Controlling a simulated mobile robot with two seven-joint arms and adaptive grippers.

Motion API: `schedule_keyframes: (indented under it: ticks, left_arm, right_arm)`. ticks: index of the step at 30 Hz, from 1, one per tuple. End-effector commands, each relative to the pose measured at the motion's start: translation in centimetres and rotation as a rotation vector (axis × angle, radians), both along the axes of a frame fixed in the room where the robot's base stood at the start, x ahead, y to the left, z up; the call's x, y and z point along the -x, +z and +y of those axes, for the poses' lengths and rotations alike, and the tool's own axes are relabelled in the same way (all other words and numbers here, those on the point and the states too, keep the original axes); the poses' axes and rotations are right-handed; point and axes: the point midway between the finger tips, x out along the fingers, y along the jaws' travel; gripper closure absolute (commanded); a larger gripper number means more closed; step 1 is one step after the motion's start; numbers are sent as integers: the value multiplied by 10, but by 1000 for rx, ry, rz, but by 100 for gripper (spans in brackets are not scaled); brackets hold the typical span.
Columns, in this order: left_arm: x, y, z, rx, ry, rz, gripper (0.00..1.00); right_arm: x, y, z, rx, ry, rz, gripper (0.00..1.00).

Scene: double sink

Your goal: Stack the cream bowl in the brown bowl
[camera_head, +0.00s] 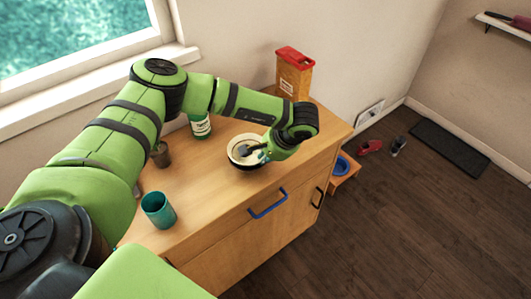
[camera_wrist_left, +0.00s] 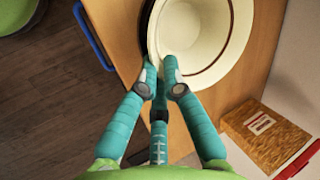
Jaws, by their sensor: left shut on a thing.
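The cream bowl (camera_head: 236,148) is over the right part of the wooden cabinet top. It fills the top of the left wrist view (camera_wrist_left: 205,35). A dark edge, which looks like the brown bowl (camera_wrist_left: 144,15), shows under and beside it; most of that bowl is hidden. I cannot tell whether the cream bowl rests in it or is held just above. My left gripper (camera_wrist_left: 161,78) is shut on the near rim of the cream bowl; it also shows at the bowl's right side in the head view (camera_head: 262,155). My right gripper is not in view.
A teal cup (camera_head: 158,211), a small brown cup (camera_head: 161,155) and a labelled bottle (camera_head: 200,126) stand left of the bowls. An orange box with a red top (camera_head: 294,75) stands behind them. The cabinet's front edge, with a blue handle (camera_head: 268,204), is close.

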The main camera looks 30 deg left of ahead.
Motion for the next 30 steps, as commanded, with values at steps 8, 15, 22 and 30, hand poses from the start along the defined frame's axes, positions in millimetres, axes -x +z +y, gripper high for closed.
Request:
schedule_keyframes:
  ticks: [8,15,22,30]
  left_arm:
    - [-1,-4,-1,0,0,-2,100]
    - [0,-11,0,0,0,-2,100]
    - [0,-11,0,0,1,0,68]
    - [0,-5,0,0,1,0,68]
  right_arm:
    - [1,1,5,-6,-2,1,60]
    - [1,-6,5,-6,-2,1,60]
    - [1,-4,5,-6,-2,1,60]
    - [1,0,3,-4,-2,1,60]
